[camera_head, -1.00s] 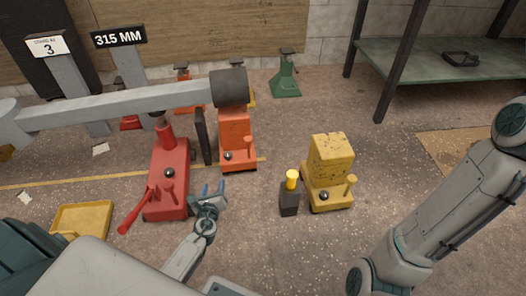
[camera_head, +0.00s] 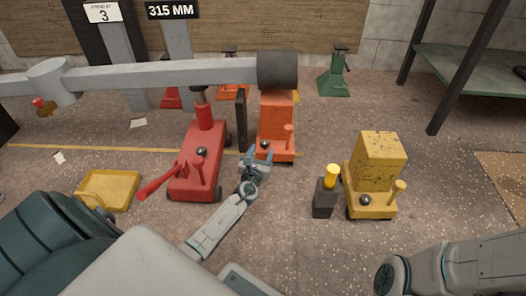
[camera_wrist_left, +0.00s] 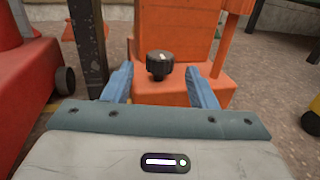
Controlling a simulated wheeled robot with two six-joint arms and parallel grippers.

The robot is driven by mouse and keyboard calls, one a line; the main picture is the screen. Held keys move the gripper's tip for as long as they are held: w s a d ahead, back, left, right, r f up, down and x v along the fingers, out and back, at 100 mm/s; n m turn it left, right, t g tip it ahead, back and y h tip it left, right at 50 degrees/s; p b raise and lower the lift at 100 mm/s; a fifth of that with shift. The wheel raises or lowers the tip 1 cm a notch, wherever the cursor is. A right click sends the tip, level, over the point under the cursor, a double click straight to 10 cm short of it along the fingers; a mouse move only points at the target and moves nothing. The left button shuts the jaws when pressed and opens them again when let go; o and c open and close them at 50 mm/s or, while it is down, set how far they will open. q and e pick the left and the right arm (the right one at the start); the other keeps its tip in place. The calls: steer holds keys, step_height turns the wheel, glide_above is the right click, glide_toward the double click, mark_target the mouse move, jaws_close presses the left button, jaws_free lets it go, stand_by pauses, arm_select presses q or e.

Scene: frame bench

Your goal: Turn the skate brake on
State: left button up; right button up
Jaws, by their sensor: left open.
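An orange wheeled unit (camera_head: 277,115) stands under the end of a long grey beam. It carries a black round knob (camera_head: 265,144) and an orange upright lever (camera_head: 288,138). The knob also shows in the left wrist view (camera_wrist_left: 159,65), on the unit's low front. My left gripper (camera_head: 257,156) is open in front of the orange unit. In the left wrist view its blue fingers (camera_wrist_left: 160,86) stand on either side of the knob, with a gap each side. No label shows which part is the skate brake. My right gripper is out of view.
A red jack (camera_head: 200,158) with a long handle stands left of my left gripper, a dark upright plate (camera_head: 241,120) close behind. A yellow unit (camera_head: 375,175) and a dark block with a yellow top (camera_head: 325,197) stand right. A yellow tray (camera_head: 108,190) lies left.

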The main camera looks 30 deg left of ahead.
mark_target(265, 145)
arm_select(q)
steer(key=shift+x, duration=1.2)
steer(key=c, duration=1)
steer(key=shift+w+d+r+n+y+p, duration=0.1)
steer(key=shift+d+r+n+y+p, duration=0.1)
steer(key=shift+n+y+p, duration=0.3)
steer(key=shift+n+g+y, duration=0.3)
steer(key=shift+g+y, duration=0.2)
steer(key=shift+y, duration=0.2)
steer(key=shift+d+f+n+g+y+p, duration=0.1)
steer(key=shift+f+n+g+y+p, duration=0.1)
steer(key=shift+n+g+y+p, duration=0.45)
steer(key=shift+y+b, duration=0.25)
steer(key=shift+b, duration=0.05)
